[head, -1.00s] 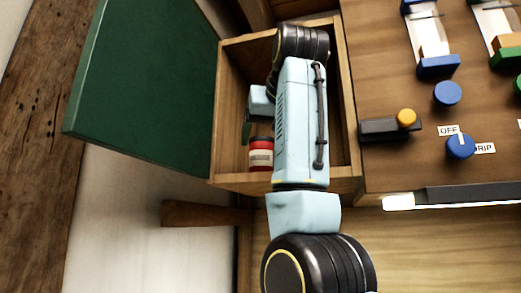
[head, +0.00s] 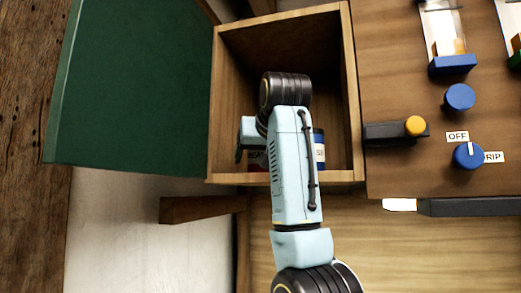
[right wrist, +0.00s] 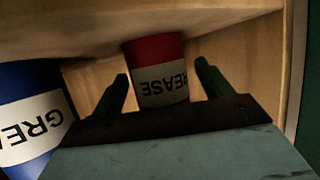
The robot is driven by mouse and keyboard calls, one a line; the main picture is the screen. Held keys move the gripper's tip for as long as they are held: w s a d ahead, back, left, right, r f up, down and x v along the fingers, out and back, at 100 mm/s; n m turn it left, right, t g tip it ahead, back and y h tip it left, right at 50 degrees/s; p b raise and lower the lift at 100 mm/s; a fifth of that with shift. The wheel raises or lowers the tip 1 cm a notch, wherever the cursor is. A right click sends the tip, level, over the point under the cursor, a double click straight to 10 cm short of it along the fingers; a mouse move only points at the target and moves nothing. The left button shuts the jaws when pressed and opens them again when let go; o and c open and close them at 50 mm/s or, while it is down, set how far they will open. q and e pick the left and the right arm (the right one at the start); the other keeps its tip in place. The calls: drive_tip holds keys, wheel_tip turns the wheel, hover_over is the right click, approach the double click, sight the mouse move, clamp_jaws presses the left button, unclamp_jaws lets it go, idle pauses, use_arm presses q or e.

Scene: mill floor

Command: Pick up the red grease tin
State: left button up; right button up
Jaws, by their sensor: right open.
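The red grease tin (right wrist: 160,55) stands in the open wooden cabinet, with a white label marked GREASE. In the right wrist view it lies straight ahead, between the lines of the two dark green fingers; I cannot tell how deep between them it is. My right gripper (right wrist: 162,78) is open, with no finger clearly touching the tin. In the head view my right arm reaches into the cabinet and hides most of the tin; only a dark red sliver (head: 257,160) shows beside the gripper (head: 241,150). My left gripper is not in view.
A blue grease tin (right wrist: 28,110) stands close beside the red one and shows right of my arm in the head view (head: 319,150). The cabinet (head: 352,90) has close side walls. Its green door (head: 130,85) hangs open at left. A panel with knobs (head: 410,170) is at right.

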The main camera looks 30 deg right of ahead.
drive_tip(key=shift+c, duration=1.1)
drive_tip(key=c, duration=1)
drive_tip(key=shift+c, duration=0.2)
drive_tip(key=shift+r, duration=0.15)
